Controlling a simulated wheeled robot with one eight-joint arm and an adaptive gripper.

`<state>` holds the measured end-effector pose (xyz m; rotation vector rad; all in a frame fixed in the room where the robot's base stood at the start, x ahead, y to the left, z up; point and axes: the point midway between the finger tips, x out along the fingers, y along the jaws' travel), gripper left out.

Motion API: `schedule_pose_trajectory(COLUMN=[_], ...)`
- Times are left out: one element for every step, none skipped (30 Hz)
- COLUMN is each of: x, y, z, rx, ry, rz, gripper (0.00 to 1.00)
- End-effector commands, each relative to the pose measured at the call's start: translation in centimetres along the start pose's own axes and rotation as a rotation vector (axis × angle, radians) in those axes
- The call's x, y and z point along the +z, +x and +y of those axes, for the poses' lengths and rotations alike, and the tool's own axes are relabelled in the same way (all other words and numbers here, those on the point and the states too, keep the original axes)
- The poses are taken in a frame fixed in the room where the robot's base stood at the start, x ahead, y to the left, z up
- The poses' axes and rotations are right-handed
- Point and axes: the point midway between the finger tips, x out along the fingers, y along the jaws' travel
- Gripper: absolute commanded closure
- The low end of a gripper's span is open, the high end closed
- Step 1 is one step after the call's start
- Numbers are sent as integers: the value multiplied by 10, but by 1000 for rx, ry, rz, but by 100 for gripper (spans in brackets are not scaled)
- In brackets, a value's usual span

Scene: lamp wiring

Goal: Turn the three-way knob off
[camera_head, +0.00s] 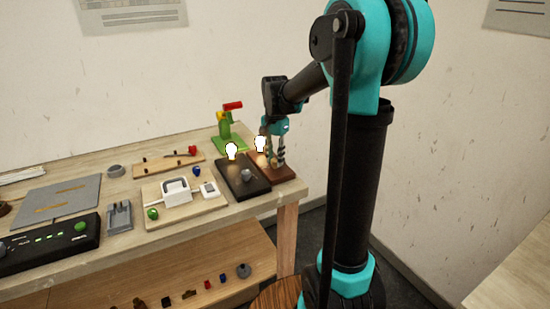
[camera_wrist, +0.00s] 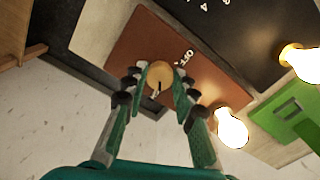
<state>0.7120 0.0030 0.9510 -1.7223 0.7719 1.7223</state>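The three-way knob is a round tan knob (camera_wrist: 159,76) on a reddish-brown board (camera_wrist: 134,49) in the wrist view. The board also shows in the head view (camera_head: 286,174). A dark mark on the knob's face lies toward the lower side of the picture. A lit bulb (camera_wrist: 231,128) stands at the board's right. My gripper (camera_wrist: 159,82) has its fingertips on either side of the knob, apparently with slight gaps. In the head view my gripper (camera_head: 272,155) is over the board and hides the knob.
A black board (camera_head: 231,186) with another lit bulb (camera_head: 231,150) and a grey knob (camera_head: 247,175) is directly left of the brown one. A green stand with a red part (camera_head: 228,125) is behind. Other switch boards fill the bench leftward. The bench ends at the right.

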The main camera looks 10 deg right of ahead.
Motion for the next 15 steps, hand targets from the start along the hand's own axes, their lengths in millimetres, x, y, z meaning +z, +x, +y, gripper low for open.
schedule_pose_trajectory(x=[0, 0, 0, 0, 0, 0, 0, 0, 0, 0, 0, 0, 0, 0, 0], y=[0, 0, 0, 0, 0, 0, 0, 0, 0, 0, 0, 0, 0, 0, 0], z=[0, 0, 0, 0, 0, 0, 0, 0, 0, 0, 0, 0, 0, 0, 0], rx=[0, 0, 0, 0, 0, 0, 0, 0, 0, 0, 0, 0, 0, 0, 0], ry=[0, 0, 0, 0, 0, -1, -1, -3, -7, -11, -16, -26, -35, -45, -63], rz=[0, 0, 0, 0, 0, 0, 0, 0, 0, 0, 0, 0, 0, 0, 0], gripper=[90, 93, 98, 100, 100, 100, 100, 100, 100, 100, 100, 100, 100, 100, 100])
